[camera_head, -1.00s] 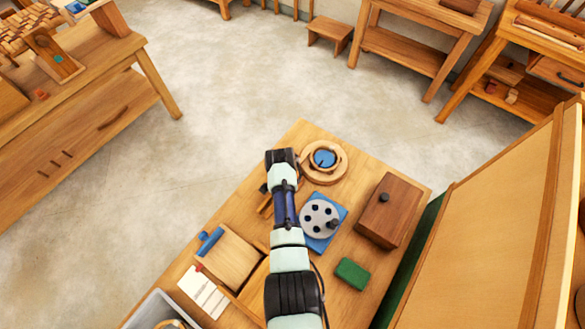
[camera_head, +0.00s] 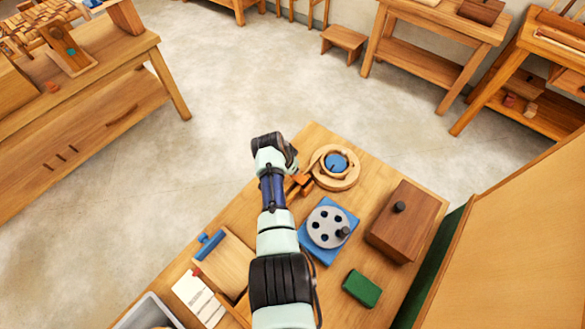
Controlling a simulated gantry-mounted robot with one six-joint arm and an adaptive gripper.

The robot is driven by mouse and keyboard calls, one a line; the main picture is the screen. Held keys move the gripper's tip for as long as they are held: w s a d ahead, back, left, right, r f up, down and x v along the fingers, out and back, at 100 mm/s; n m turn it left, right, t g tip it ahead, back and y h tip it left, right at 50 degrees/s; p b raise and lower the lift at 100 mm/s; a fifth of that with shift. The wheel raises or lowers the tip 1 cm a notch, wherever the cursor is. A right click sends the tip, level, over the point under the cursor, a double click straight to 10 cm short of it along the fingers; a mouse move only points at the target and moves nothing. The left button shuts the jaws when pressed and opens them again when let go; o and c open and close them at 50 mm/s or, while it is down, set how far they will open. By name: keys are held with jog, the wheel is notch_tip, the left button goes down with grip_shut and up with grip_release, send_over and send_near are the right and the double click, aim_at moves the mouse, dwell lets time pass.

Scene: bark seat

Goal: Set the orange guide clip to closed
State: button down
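The orange guide clip (camera_head: 302,179) seems to be the small orange piece on the workbench, just left of a round wooden piece with a blue centre (camera_head: 336,164). Its lower left part is close to my arm, and I cannot tell whether it stands open or closed. My gripper (camera_head: 290,160) is at the far end of my arm, above and just left of the orange piece. My wrist and arm largely hide the fingers. I cannot tell whether they touch the clip or hold anything.
A grey disc with dark holes and a knob on a blue base (camera_head: 327,227) stands right of my arm. A brown wooden box (camera_head: 403,222) and a green block (camera_head: 362,288) are farther right. A wooden tray (camera_head: 226,262) and white cards (camera_head: 198,299) lie left.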

jog(key=c, duration=1.2)
grip_release()
jog(key=v, duration=1.2)
jog(key=shift+d, duration=0.1)
